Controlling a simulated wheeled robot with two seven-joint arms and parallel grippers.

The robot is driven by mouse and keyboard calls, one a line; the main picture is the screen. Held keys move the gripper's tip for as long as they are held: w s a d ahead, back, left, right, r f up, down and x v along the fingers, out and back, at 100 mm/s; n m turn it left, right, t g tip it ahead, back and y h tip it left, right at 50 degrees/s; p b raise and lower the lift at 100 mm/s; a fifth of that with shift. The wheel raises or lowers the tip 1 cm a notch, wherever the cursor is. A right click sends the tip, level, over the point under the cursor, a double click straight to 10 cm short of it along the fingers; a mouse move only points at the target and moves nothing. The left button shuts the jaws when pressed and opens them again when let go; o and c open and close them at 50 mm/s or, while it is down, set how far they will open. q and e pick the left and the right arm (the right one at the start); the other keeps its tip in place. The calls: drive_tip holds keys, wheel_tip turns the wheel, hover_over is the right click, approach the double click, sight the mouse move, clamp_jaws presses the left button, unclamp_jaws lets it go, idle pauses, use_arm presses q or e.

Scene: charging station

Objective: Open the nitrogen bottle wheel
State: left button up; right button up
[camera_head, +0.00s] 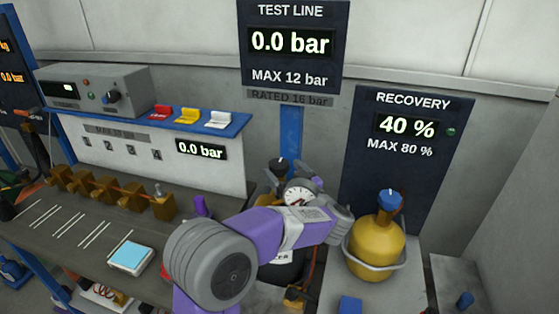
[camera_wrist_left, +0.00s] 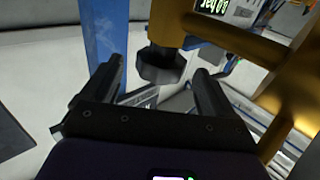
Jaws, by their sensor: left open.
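In the left wrist view a dark faceted knob, which looks like the bottle wheel (camera_wrist_left: 162,66), sits on a brass-coloured valve body (camera_wrist_left: 222,35). My left gripper (camera_wrist_left: 160,75) is open, one black finger on each side of the knob. I see no finger clearly touching it. In the head view my purple and grey left arm reaches across the dark bottle (camera_head: 284,274) and hides much of it. A round dial gauge (camera_head: 298,193) shows above the arm. The fingers are mostly hidden there. My right gripper is not in view.
A yellow recovery cylinder (camera_head: 376,248) with a blue cap stands close on the right. A blue post (camera_head: 291,130) rises behind the bottle; the wrist view shows a blue post (camera_wrist_left: 103,35) beside the fingers. A bench (camera_head: 95,250) with brass valves (camera_head: 110,191) is on the left.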

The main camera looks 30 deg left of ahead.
sight(276, 160)
use_arm(q)
drive_tip(key=b+x, duration=0.1)
drive_tip(key=x, duration=0.4)
drive_tip(key=shift+a, duration=0.15)
